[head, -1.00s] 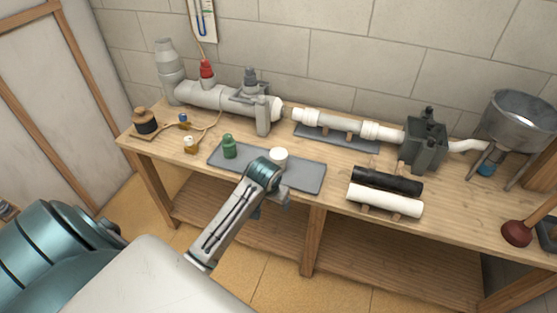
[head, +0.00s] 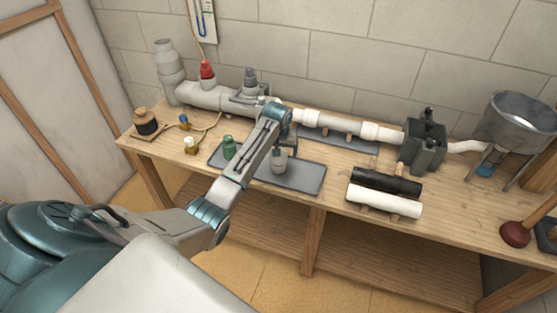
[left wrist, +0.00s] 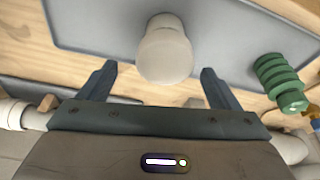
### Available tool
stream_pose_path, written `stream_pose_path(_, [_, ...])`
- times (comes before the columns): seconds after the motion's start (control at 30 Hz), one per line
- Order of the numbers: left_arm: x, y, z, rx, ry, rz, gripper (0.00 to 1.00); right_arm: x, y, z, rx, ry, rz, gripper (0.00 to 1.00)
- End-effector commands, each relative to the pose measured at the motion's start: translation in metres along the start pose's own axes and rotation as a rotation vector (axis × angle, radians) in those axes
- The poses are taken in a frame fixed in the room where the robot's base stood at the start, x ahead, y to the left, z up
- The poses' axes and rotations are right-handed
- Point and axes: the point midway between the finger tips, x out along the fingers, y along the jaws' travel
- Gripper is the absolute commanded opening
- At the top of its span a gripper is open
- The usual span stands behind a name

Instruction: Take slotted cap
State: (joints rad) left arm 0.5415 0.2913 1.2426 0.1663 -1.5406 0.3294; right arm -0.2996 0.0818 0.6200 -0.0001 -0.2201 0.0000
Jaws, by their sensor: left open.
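A white round-ended piece (head: 279,163) stands on the grey mat (head: 300,180). In the left wrist view the white piece (left wrist: 165,48) lies ahead, centred between the fingers. I see no slot on it, so I cannot tell whether it is the slotted cap. A green ribbed piece (head: 229,147) stands left of it on the mat; it also shows in the left wrist view (left wrist: 278,82). My left gripper (left wrist: 158,68) is open and empty, its fingers pointing toward the white piece. In the head view my arm hides the fingers. My right gripper is not in view.
Behind the mat runs a grey pipe assembly with a red cap (head: 207,70). White pipe (head: 330,122) and a grey box (head: 424,145) stand to the right. Black (head: 388,180) and white (head: 384,201) tubes lie right of the mat.

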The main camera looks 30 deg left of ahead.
Motion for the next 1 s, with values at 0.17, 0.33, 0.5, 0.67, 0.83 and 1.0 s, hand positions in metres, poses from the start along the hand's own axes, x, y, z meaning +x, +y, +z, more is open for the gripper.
stream_pose_path(0.17, [0.014,-0.003,0.003,0.0,-0.003,-0.001,0.84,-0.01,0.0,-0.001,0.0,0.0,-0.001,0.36])
stream_pose_path(0.33, [0.039,-0.005,0.005,0.001,-0.002,0.0,0.84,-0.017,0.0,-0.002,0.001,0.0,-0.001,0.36])
stream_pose_path(0.5, [0.052,-0.005,0.005,0.001,-0.001,0.001,0.84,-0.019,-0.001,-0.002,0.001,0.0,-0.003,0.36])
stream_pose_path(0.67, [0.054,-0.005,0.005,0.001,0.001,0.001,0.84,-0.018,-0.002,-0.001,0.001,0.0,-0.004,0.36])
stream_pose_path(0.83, [0.054,-0.005,0.005,0.001,0.001,0.001,0.69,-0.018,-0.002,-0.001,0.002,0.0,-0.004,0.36])
stream_pose_path(1.0, [0.054,-0.005,0.005,0.001,0.001,0.0,0.35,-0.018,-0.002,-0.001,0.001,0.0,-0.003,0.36])
